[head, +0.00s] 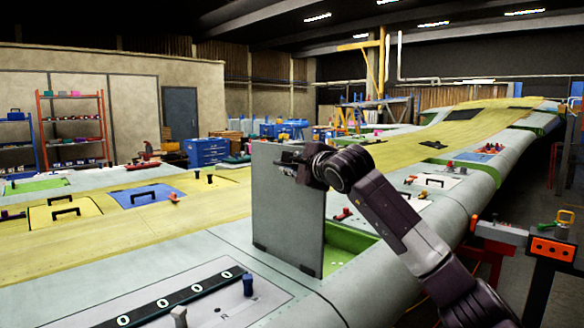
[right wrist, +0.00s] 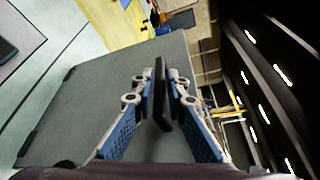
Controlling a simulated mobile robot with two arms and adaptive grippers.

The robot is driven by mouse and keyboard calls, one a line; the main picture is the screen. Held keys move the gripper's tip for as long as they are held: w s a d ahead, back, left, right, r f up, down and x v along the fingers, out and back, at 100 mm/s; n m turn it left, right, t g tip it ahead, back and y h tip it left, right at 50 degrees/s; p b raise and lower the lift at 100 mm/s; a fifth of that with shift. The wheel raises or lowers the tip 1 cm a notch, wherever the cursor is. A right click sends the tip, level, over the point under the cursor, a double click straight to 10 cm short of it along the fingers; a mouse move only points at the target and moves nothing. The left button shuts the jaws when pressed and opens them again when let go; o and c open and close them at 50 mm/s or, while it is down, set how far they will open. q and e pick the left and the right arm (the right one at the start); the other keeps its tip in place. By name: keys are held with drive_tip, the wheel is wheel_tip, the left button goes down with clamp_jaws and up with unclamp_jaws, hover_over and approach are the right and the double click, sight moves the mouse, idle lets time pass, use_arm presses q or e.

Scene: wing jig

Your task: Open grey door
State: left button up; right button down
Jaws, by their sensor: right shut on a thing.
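The grey door (head: 285,225) stands upright, raised from the wing's surface, beside an opening with a green inside (head: 345,243). My right gripper (head: 288,162) is at the upper part of the door, with my arm reaching in from the right. In the right wrist view, the gripper (right wrist: 158,98) is shut on a black handle (right wrist: 160,75), with a blue-padded finger on each side of it. The grey door (right wrist: 100,105) fills much of that view behind the fingers. My left gripper is in neither view.
The pale and yellow wing surface (head: 110,230) stretches into the distance. A panel with a black numbered strip (head: 165,305) lies at the front. A blue panel (head: 150,193) with a handle lies to the left. A red-and-black stand (head: 550,252) is at the right.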

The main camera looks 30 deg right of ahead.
drive_tip(key=shift+f, duration=0.55)
drive_tip(key=c, duration=2.1)
unclamp_jaws()
drive_tip(key=shift+o, duration=0.6)
drive_tip(key=shift+d, duration=0.15)
drive_tip(key=shift+w, duration=0.1)
drive_tip(key=s+r, duration=0.2)
drive_tip(key=s, duration=1)
